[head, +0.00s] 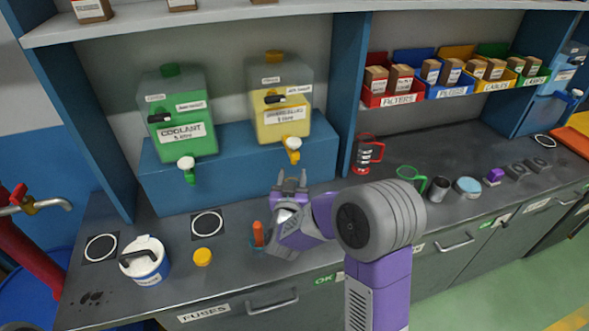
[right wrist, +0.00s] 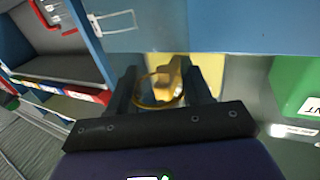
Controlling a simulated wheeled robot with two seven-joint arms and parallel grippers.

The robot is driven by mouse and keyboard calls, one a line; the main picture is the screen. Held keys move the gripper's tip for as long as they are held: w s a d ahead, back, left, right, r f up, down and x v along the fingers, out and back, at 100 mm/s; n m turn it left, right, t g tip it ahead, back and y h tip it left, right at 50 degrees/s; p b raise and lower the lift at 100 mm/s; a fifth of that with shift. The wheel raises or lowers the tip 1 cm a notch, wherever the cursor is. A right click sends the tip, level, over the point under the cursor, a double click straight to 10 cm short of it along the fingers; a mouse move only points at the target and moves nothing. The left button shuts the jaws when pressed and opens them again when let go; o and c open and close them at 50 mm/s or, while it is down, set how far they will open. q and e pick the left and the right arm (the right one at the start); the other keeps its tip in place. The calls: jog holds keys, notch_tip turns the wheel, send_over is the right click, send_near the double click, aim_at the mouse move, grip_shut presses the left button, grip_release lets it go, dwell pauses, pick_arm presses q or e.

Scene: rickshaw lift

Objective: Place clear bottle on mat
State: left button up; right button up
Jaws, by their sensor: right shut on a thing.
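My right gripper (head: 291,182) is in front of the blue step, just below the yellow tank's tap (head: 293,151). In the right wrist view its fingers (right wrist: 162,92) are closed on a see-through thing with an orange-tinted round rim (right wrist: 150,103), which I take to be the clear bottle. Its body is hardly visible in the head view. A dark mat with a white ring (head: 208,224) lies on the counter, left of the gripper. My left gripper is out of view.
A white-and-blue tub (head: 147,261), a yellow lid (head: 202,257) and an upright orange item (head: 258,234) stand on the front counter. A green coolant tank (head: 178,115) stands at the back. A red container (head: 367,155) and a green-handled one (head: 412,178) stand to the right.

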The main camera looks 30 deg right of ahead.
jog(key=x, duration=0.6)
jog(key=shift+w+d, duration=0.2)
jog(key=shift+w, duration=0.05)
notch_tip(320, 180, down, 3)
jog(key=shift+f+b, duration=0.2)
jog(key=shift+b, duration=0.3)
jog(key=shift+f, duration=0.2)
jog(key=o, duration=1.3)
jog(key=shift+r, duration=0.1)
